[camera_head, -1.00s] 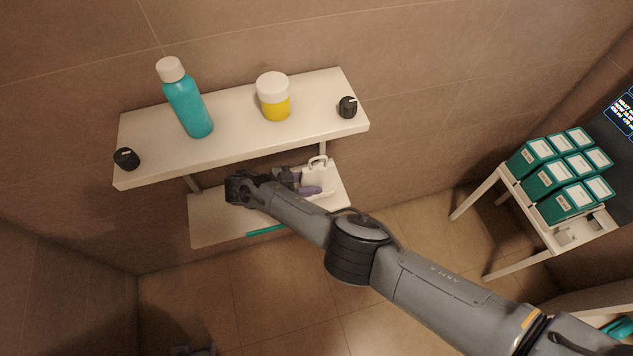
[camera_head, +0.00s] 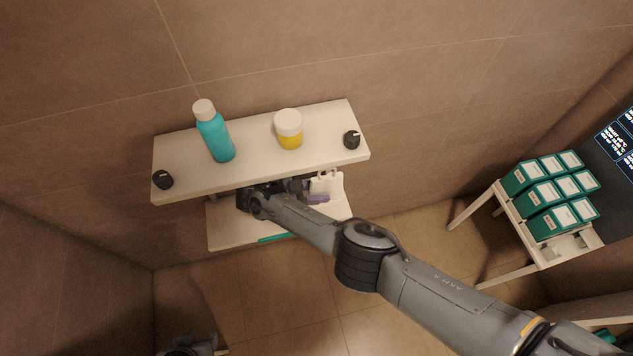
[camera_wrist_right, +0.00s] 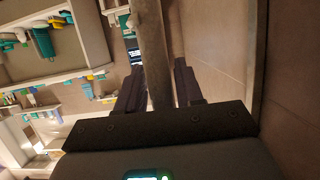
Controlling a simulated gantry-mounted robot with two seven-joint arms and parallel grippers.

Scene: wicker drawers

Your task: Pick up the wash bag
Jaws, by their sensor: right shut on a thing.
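The wash bag appears to be the small white bag with a handle (camera_head: 326,184) at the right end of the lower shelf (camera_head: 232,229), partly under the upper shelf. My right gripper (camera_head: 313,194) reaches in from the left with its purplish fingers at the bag, and is shut on it. In the right wrist view, the fingers (camera_wrist_right: 158,90) stand on either side of a thin upright greyish-brown thing (camera_wrist_right: 154,45), likely the bag seen edge-on. I cannot tell whether the bag touches the shelf. A dark part at the bottom left edge may be my left gripper (camera_head: 190,346), cut off.
The upper shelf (camera_head: 185,185) holds a teal bottle (camera_head: 215,135), a yellow jar with a white lid (camera_head: 289,130) and two black knobs. Green boxes (camera_head: 550,222) stand on a white rack at right. The floor between is clear.

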